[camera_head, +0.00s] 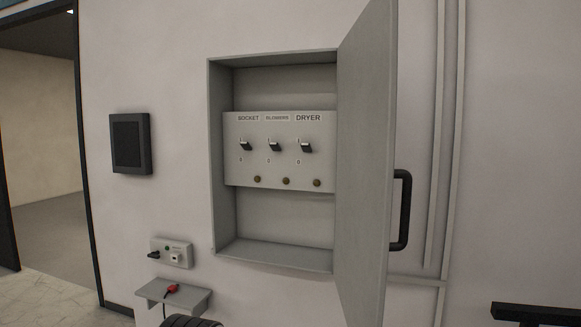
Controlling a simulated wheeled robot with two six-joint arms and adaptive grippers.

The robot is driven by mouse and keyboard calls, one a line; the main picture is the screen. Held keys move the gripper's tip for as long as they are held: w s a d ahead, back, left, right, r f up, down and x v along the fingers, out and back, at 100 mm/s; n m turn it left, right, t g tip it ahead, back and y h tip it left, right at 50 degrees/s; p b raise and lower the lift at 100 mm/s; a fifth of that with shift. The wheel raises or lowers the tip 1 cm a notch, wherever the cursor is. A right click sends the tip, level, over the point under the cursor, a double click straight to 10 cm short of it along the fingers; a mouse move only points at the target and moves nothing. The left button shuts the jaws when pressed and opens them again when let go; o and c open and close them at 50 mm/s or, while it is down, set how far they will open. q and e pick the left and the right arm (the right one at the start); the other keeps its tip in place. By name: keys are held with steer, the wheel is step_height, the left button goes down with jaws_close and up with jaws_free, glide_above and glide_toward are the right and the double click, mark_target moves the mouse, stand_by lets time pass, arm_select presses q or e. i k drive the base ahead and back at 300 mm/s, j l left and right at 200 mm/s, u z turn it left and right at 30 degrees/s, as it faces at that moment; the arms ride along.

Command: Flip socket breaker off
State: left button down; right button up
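A grey wall cabinet (222,160) stands open in the head view, its door (365,160) swung out to the right. Inside is a light panel (270,178) with three toggle switches in a row. The socket breaker (246,145) is the leftmost, under the label SOCKET. The middle switch (275,146) has a label too small to read surely, and the dryer switch (306,146) is on the right. All three levers look alike in pose; I cannot surely tell on from off. No gripper fingers can be made out, and nothing touches the switches.
The door's black handle (402,210) juts out on the right. A small outlet plate (172,253) and a little shelf (198,297) with a red item (172,289) are at lower left. A dark panel (131,143) hangs left of the cabinet. The space before the switches is clear.

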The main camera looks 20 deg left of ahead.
mark_target(245, 144)
steer(key=u, duration=0.45)
steer(key=j+u, duration=0.1)
steer(key=u, duration=0.35)
steer(key=i+u, duration=0.1)
steer(key=u, duration=0.75)
steer(key=i+u, duration=0.1)
steer(key=u, duration=1.2)
steer(key=i+l+u, duration=0.1)
steer(key=u, duration=0.35)
steer(key=i+l+u, duration=0.15)
steer(key=l+u, duration=1.2)
steer(key=i+l+z, duration=0.1)
steer(key=l, duration=0.6)
steer(key=z, duration=0.65)
steer(key=i+l+z, duration=0.1)
steer(key=z, duration=1.25)
steer(key=i+z, duration=0.1)
steer(key=z, duration=1.25)
steer(key=j+z, duration=0.1)
steer(key=z, duration=0.55)
steer(key=j+z, duration=0.1)
steer(key=z, duration=0.6)
steer(key=j+z, duration=0.1)
steer(key=z, duration=0.55)
